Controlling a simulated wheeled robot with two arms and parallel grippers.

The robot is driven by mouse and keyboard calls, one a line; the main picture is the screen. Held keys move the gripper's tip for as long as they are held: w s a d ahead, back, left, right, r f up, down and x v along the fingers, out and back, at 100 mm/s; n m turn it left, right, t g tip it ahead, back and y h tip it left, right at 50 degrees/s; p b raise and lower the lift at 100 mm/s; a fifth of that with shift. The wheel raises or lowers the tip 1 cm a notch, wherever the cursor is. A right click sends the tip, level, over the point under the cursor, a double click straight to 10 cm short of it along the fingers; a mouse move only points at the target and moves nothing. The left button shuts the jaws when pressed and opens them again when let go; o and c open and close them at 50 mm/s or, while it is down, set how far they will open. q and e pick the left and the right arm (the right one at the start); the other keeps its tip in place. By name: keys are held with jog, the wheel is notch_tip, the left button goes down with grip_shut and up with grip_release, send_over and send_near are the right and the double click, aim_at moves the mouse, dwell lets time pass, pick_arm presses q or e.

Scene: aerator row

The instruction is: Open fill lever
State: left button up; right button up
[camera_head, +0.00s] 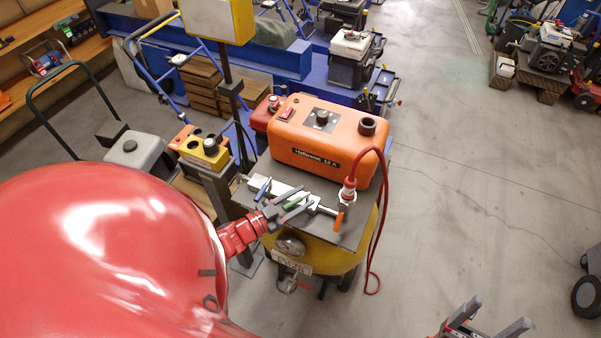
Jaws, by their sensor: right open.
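A pale valve bar (318,206) lies along the top of the yellow machine, in front of the orange box. Three coloured levers show along it: a blue one (263,188) at the left, a green one (291,203) in the middle and an orange one (338,222) at the right. No label shows which is the fill lever. My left gripper (298,203) is at the green lever, its grey fingers on either side of it in the picture. Whether they touch it is unclear. My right gripper (501,319) is open and empty at the bottom edge, away from the machine.
The orange box (325,141) with a black knob stands behind the bar. A red hose (382,208) loops from the bar's right-end fitting down to the floor. A yellow control box (203,149) stands at the left.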

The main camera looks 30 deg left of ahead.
pick_arm(q)
jog(key=shift+s, duration=0.1)
jog(key=b+v, duration=0.1)
jog(key=v, duration=1.6)
jog(key=shift+s, duration=0.2)
jog(key=shift+c, duration=0.2)
